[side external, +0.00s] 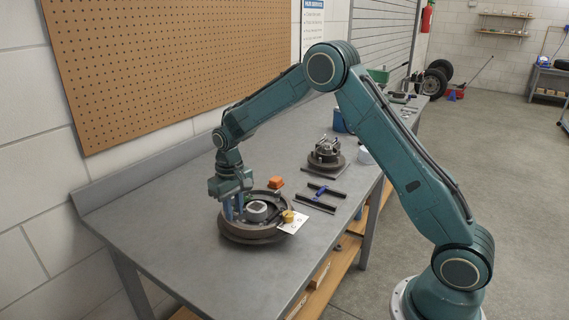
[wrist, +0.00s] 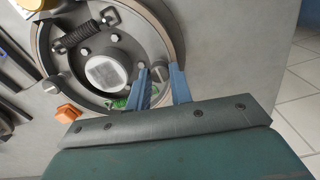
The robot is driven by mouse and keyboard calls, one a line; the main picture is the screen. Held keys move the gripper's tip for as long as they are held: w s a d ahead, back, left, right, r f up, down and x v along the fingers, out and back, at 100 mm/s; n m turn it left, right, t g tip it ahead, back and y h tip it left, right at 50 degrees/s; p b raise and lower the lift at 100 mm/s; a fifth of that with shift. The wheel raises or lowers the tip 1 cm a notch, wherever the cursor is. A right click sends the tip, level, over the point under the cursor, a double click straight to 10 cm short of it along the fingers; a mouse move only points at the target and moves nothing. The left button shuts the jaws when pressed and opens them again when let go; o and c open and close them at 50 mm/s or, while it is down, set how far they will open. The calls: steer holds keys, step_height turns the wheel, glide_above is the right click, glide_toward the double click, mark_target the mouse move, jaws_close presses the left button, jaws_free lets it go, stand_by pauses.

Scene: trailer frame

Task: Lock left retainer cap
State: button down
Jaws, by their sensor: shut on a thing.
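The brake assembly (side external: 255,237) lies flat on the bench, a round dark plate with curved shoes; it also fills the upper part of the wrist view (wrist: 40,45). A small round metal cap (wrist: 159,73) sits on its shoe and shows between the fingertips. My gripper (side external: 232,214) points down at the left side of the assembly. Its two blue fingers (wrist: 160,69) are shut on the small cap, one on each side. The cap is too small to tell whether it is turned or locked. In the side view the fingers hide it.
A coil spring (wrist: 86,34) and a pale square hub face (wrist: 104,73) lie close by. An orange block (side external: 276,182), a yellow part (side external: 288,216), a white card (side external: 295,226), dark bars (side external: 316,203) and another hub assembly (side external: 326,156) surround it. The bench's left end is clear.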

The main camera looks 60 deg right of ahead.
mark_target(234, 212)
stand_by(0.3)
steer(key=c, duration=1.3)
jaws_free()
steer(key=shift+o, duration=0.2)
steer(key=shift+r, duration=0.2)
step_height(234, 212, up, 14)
steer(key=shift+f, duration=0.25)
